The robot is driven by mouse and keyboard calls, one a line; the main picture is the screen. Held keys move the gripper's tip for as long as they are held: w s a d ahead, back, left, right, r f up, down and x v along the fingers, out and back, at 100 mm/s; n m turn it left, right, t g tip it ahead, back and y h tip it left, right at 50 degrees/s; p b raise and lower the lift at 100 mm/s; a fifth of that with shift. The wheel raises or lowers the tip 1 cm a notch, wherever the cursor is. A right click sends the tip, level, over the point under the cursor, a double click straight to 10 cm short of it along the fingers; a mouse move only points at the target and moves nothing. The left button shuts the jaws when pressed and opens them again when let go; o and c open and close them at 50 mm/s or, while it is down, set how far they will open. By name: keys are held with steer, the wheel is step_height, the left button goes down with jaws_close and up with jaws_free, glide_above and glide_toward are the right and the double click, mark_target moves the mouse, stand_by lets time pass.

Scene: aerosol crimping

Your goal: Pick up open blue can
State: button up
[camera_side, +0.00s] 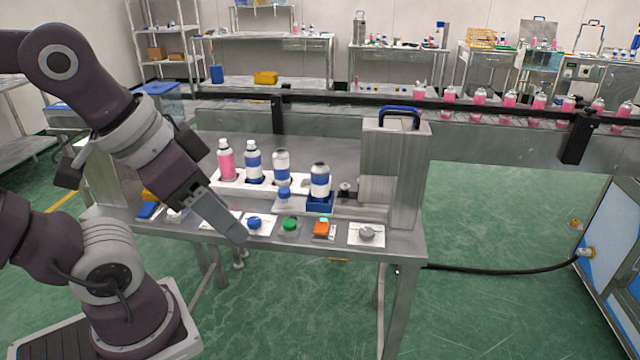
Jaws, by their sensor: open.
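Several cans stand in a row on the metal workbench. A pink can with a white cap (227,163) and a blue-and-white can with a white cap (253,163) are in a white rack (238,186). A blue-and-white can with no white cap (282,169) stands to their right in the same row. Another blue-and-white can with a grey top (320,181) stands upright in a blue holder (320,203). I cannot tell clearly which top is open. My gripper (236,232) points down and right at the bench's front, in front of the rack, apart from the cans and empty.
A tall metal box with a blue handle (393,170) stands at the bench's right. Small plates with a blue (254,223), green (290,225) and orange (324,229) part line the front edge. A conveyor with pink cans (510,100) runs behind.

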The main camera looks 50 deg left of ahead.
steer(key=o, duration=0.4)
steer(key=shift+c, duration=0.2)
